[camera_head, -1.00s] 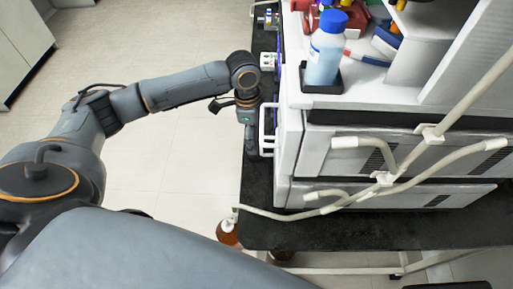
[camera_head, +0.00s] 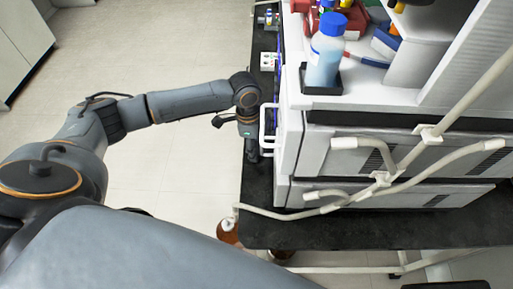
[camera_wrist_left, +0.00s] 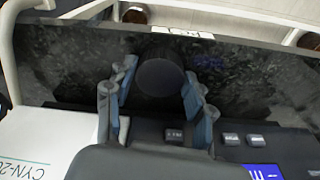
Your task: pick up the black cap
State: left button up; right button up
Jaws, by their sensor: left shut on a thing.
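The black cap (camera_wrist_left: 160,74) is a dark round thing in the left wrist view, between the two fingers of my left gripper (camera_wrist_left: 158,88). The gripper is shut on it. Dark counter lies behind the cap, and I cannot tell whether the cap is clear of it. In the head view my left gripper (camera_head: 252,148) points down over the narrow strip of dark counter, just left of the white instrument. The cap is hard to make out there. My right gripper is not in view.
The white instrument stack (camera_head: 292,150) with a handle stands close right of the gripper. A blue-capped bottle (camera_head: 325,52) stands on top. Pale tubes (camera_head: 385,179) cross its front. Brown bottles (camera_head: 229,231) stand below the dark counter (camera_head: 330,236). Open floor lies left.

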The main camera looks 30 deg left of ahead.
pick_arm(q)
jog(key=shift+a+r, duration=0.2)
jog(key=shift+r, duration=0.2)
notch_tip(320, 180, up, 6)
jog(key=shift+s+a+r+b, duration=0.1)
jog(key=shift+r+b, duration=0.1)
jog(key=shift+b, duration=0.15)
jog(key=s+a+b, duration=0.1)
jog(key=s+a, duration=0.3)
jog(key=a, duration=0.4)
jog(key=s+a+b, duration=0.1)
jog(key=s+a, duration=0.3)
jog(key=a, duration=0.5)
jog(key=shift+s+a+b, duration=0.2)
jog(key=shift+s+b, duration=0.05)
jog(key=shift+b, duration=0.05)
jog(key=shift+d+f, duration=0.1)
